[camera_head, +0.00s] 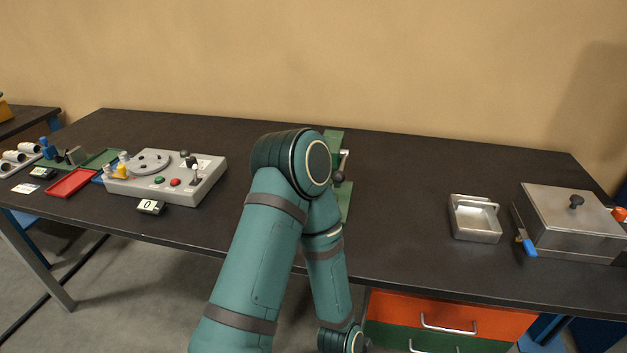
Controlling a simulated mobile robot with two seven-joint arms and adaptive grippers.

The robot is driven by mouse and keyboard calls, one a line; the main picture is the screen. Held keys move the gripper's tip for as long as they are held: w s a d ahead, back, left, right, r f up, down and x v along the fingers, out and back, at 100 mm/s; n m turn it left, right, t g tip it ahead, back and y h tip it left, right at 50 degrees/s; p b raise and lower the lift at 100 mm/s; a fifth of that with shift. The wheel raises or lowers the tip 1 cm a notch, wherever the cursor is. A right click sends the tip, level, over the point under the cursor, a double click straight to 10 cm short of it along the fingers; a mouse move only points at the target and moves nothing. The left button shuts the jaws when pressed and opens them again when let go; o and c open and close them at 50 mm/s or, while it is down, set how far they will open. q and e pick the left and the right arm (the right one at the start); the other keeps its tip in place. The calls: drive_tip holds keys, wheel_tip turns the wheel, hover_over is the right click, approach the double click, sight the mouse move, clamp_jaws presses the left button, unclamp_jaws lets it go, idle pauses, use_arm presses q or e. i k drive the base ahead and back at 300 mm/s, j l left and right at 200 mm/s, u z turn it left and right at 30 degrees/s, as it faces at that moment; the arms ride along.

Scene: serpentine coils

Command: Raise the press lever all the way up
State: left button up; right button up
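A green device (346,200), which may be the press, stands at the middle of the table, mostly hidden behind my raised teal arm. A small metal part and a dark round knob (338,177) show just right of my arm's elbow. The knob may be the end of the lever, but the lever's angle cannot be made out. My arm rises from the bottom edge, bends at the elbow in front of the device, and drops back down to the bottom edge. Neither gripper is in view.
A grey control box (200,190) with buttons and a round dial stands on the left of the dark table (420,185), near a red tray (72,183). A metal tray (474,235) and a lidded metal box (570,245) stand at right. The table between is clear.

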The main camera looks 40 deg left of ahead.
sight(339, 176)
drive_tip(key=u, duration=1)
drive_tip(key=i+j+z, duration=0.2)
drive_tip(key=j, duration=0.2)
